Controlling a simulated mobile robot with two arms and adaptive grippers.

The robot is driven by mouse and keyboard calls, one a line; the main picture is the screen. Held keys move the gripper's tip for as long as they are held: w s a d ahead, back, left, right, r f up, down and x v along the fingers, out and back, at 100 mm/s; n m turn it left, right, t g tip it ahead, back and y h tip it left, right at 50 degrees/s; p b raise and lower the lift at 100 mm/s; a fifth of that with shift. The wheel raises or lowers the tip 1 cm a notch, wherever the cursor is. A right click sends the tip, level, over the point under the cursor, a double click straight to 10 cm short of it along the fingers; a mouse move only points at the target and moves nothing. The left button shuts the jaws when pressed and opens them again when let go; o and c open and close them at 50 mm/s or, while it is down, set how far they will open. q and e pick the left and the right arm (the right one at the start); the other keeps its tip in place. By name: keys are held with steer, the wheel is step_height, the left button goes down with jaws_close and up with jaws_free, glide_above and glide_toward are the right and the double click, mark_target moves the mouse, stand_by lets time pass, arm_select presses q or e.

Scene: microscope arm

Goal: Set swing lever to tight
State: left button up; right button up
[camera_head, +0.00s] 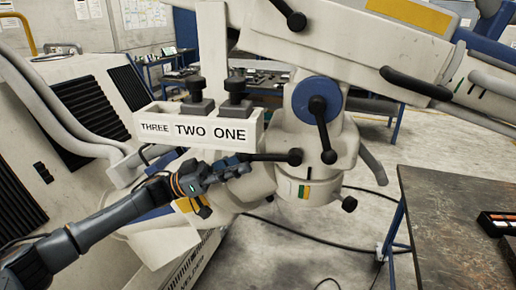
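The microscope arm's cream-coloured joint (287,186) stands in the middle of the head view. A black ball-ended lever (294,157) lies about level across its front. Another black lever (320,130) hangs down from a blue hub (311,97) above it. A green and yellow mark (304,191) is below. No label shows which lever is the swing lever. My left gripper (240,168) is just left of the level lever's ball, below the box. Its fingers are small and dark; whether they touch the lever is unclear. My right gripper is out of view.
A dark worktable (455,215) stands at the right. Black cables (300,238) cross the floor. A long beam (345,45) reaches overhead.

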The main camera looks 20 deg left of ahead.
mark_target(257, 158)
arm_select(q)
steer(key=p+x, duration=0.1)
steer(key=x, duration=0.3)
steer(key=shift+r, duration=0.1)
steer(key=shift+d, duration=0.2)
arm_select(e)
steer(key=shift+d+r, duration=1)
arm_select(q)
steer(key=shift+c, duration=0.2)
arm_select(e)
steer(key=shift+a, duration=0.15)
arm_select(q)
steer(key=c, duration=0.7)
jaws_close()
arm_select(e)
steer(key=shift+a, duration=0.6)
